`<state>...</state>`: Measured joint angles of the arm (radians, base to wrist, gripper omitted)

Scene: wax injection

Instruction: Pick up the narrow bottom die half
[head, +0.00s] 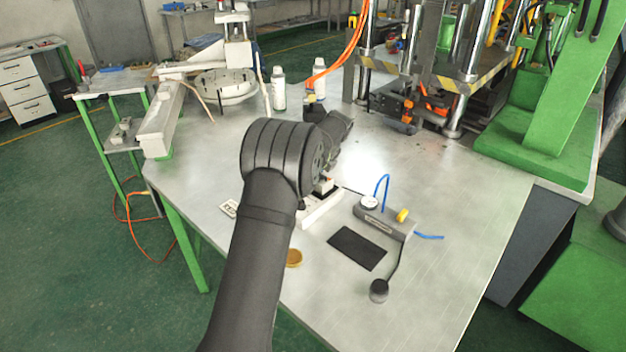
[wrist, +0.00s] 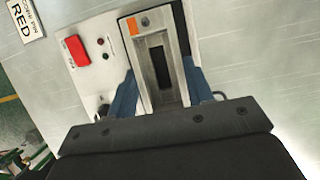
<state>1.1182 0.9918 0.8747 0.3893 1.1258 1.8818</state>
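A narrow grey metal block (wrist: 143,72), which looks like the die half, shows in the wrist view with a dark rectangular slot and an orange mark at one corner. It sits on or just above a white fixture (wrist: 92,72) with a red button. My gripper (wrist: 158,90) has one bluish finger on each side of the block. The fingertips are very close to its sides; I cannot tell whether they press on it. In the head view the white fixture (head: 318,210) shows beside my arm, which largely hides the block and the fingers.
A gauge unit with blue hoses (head: 385,220), a black mat (head: 357,249) and a gold disc (head: 294,258) lie nearby. A label card (head: 229,208) is left of my arm. Two bottles (head: 279,88) and the press (head: 410,80) stand farther back.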

